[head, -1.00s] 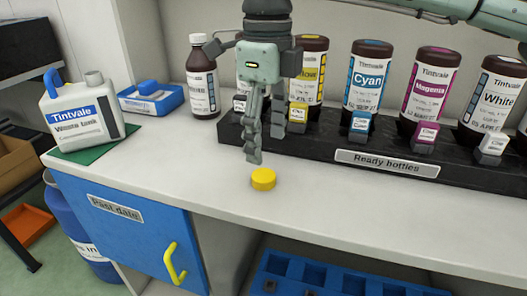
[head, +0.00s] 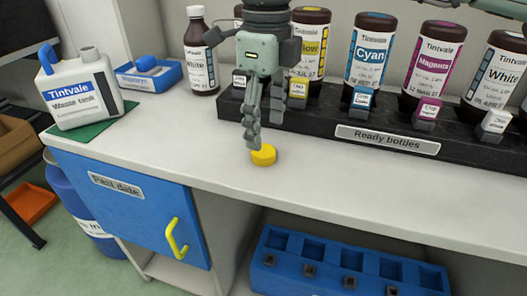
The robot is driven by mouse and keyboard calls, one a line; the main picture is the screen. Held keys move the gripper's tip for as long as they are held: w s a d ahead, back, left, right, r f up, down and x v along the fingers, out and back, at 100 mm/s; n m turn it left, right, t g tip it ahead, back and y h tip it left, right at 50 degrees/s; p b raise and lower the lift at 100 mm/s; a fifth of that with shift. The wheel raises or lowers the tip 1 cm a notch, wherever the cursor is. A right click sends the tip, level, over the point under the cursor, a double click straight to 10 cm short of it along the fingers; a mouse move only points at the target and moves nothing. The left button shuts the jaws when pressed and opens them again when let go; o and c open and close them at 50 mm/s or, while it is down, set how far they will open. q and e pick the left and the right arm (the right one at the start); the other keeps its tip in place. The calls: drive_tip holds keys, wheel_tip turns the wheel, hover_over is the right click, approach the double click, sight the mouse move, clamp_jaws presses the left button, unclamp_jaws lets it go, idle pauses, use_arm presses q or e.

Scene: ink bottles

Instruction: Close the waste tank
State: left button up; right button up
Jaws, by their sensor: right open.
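The waste tank (head: 85,98) is a white jug with a blue handle, labelled Tintvale, on a green mat (head: 88,132) at the left end of the counter. Its short neck (head: 89,54) shows at the top with no yellow cap on it. A yellow cap (head: 263,156) lies on the white counter in front of the bottle rack. My right gripper (head: 264,140) points down over the cap, open, one finger at or just behind the cap's left edge. Whether it touches the cap I cannot tell. My left gripper is not in view.
A black rack (head: 320,125) marked Ready bottles holds several ink bottles behind the gripper. A brown bottle (head: 201,60) and a blue tray (head: 148,78) stand between rack and tank. The counter left of the cap is clear.

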sight(263, 150)
drive_tip(key=shift+f, duration=0.4)
drive_tip(key=f, duration=0.3)
drive_tip(key=shift+w+a+f+p, duration=0.25)
drive_tip(key=shift+w+f+p, duration=0.1)
drive_tip(key=shift+p, duration=0.05)
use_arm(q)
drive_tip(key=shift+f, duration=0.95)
use_arm(e)
drive_tip(key=shift+f, duration=0.35)
drive_tip(key=c, duration=0.8)
